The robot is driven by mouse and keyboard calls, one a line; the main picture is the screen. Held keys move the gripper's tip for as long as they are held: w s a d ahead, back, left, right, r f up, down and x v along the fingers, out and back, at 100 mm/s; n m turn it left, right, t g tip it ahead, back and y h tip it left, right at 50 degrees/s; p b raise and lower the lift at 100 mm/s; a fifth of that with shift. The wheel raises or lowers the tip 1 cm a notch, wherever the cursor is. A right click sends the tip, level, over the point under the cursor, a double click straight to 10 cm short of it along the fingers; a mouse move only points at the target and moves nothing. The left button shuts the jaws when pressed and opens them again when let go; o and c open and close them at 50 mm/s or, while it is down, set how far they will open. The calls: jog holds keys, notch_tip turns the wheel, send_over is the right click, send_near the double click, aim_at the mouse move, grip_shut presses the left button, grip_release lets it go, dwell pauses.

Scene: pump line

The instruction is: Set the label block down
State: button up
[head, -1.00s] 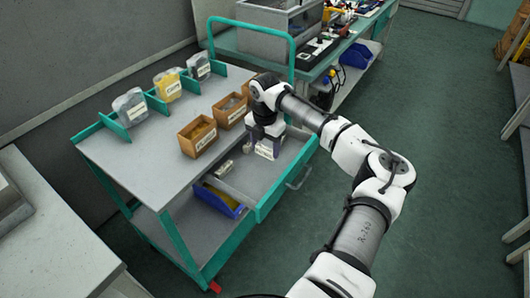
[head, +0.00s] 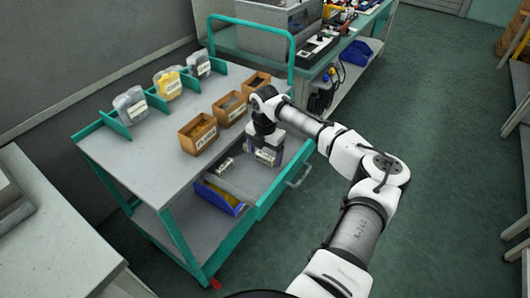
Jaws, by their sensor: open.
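A white label block (head: 265,157) with dark print shows at my gripper, low in the open drawer (head: 240,186) of the teal-framed cart. My gripper (head: 266,150) points down over the drawer, its jaws open right at the block. The fingers partly hide the block, and I cannot tell whether they touch it. The block appears to be at the drawer floor, but its underside is hidden. A second small white labelled piece (head: 225,168) lies in the drawer, to the left.
Three wooden bins (head: 198,135) stand along the cart top (head: 150,157) beside the drawer. Clear and yellow containers (head: 130,105) sit between teal dividers behind them. A blue bin (head: 220,198) is on the lower shelf. The drawer's front part is clear.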

aim_at(265, 156)
jog(key=shift+r, duration=0.1)
notch_tip(265, 156, up, 12)
jog(key=b, duration=0.2)
jog(key=shift+b, duration=0.3)
dwell(1.1)
